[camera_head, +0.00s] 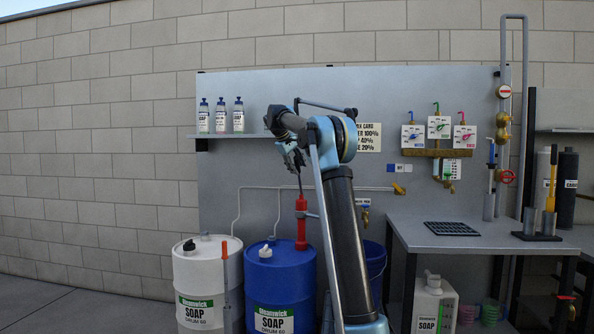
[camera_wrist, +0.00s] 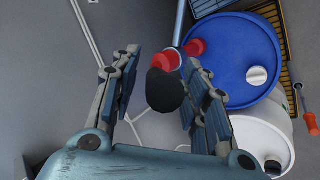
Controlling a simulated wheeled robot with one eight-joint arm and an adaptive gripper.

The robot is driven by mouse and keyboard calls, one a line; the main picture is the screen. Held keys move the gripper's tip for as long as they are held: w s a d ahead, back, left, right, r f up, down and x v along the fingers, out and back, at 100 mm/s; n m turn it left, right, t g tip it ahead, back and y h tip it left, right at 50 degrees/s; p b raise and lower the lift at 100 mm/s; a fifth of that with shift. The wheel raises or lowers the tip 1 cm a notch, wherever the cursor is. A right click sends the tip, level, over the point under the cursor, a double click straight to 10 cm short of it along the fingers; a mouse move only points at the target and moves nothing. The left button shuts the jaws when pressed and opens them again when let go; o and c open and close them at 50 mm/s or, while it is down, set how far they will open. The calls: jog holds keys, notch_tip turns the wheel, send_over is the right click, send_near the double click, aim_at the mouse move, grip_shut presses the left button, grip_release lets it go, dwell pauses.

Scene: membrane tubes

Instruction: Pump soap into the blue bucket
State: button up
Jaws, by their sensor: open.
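A blue soap drum (camera_head: 283,281) stands by the back panel with a red pump (camera_head: 301,222) upright on its top. The blue bucket (camera_head: 376,262) is right of the drum, partly hidden behind my arm. My gripper (camera_head: 293,162) is above the pump near its thin rod. In the wrist view my gripper (camera_wrist: 163,58) is open, with the pump's black knob (camera_wrist: 165,91) showing between its fingers, nearer the right finger. I cannot tell whether they touch. The red pump body (camera_wrist: 194,47) and the blue drum (camera_wrist: 232,50) lie beyond. The bucket is not clear in the wrist view.
A white soap drum (camera_head: 206,275) stands left of the blue one, with a red-handled tool (camera_head: 225,272) in front. A shelf with several bottles (camera_head: 221,117) is at upper left. A grey table (camera_head: 480,237) stands at right, with a white jug (camera_head: 433,300) below.

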jog(key=v, duration=1.1)
jog(key=shift+a+r, duration=0.2)
jog(key=shift+s, duration=0.15)
